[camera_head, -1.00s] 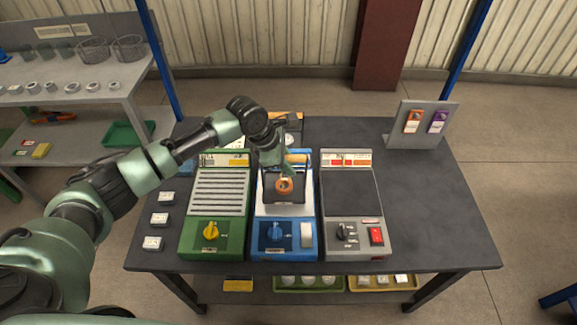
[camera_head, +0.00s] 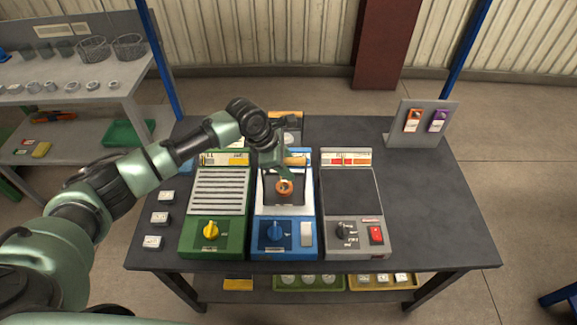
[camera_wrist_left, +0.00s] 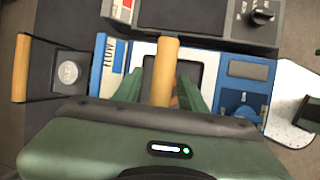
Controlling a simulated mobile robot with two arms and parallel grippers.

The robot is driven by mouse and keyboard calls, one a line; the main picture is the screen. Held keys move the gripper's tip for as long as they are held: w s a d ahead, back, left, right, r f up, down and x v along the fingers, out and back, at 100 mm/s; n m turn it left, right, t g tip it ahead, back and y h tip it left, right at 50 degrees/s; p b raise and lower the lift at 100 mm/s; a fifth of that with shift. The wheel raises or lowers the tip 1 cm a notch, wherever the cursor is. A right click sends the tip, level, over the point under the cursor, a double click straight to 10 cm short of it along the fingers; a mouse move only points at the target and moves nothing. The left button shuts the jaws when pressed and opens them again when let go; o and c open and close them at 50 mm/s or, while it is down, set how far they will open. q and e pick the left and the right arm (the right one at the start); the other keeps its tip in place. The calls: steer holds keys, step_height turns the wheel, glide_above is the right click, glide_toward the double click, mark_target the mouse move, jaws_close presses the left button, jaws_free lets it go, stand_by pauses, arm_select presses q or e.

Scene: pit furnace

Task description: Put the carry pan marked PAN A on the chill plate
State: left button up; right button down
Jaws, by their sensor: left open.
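A dark carry pan (camera_head: 271,196) with a wooden handle (camera_head: 297,161) sits at the blue station (camera_head: 284,238), on or just over its pale top; any gap is too small to tell. An orange ring (camera_head: 284,187) lies in it. The blue station is probably the chill plate, but its lettering and any PAN A mark are unreadable. My left gripper (camera_head: 284,158) is above this pan. In the left wrist view its open green fingers stand on both sides of the wooden handle (camera_wrist_left: 166,70).
A second wooden-handled pan stands behind, its handle (camera_wrist_left: 21,68) and round grey piece (camera_wrist_left: 69,72) showing in the wrist view. The green slatted station (camera_head: 215,232) is left, the grey station (camera_head: 350,190) right. A card stand (camera_head: 422,125) is at back right. The table's right side is clear.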

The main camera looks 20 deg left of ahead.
arm_select(q)
steer(key=v, duration=1.1)
steer(key=shift+r+b, duration=0.15)
steer(key=shift+b, duration=0.3)
stand_by(1.3)
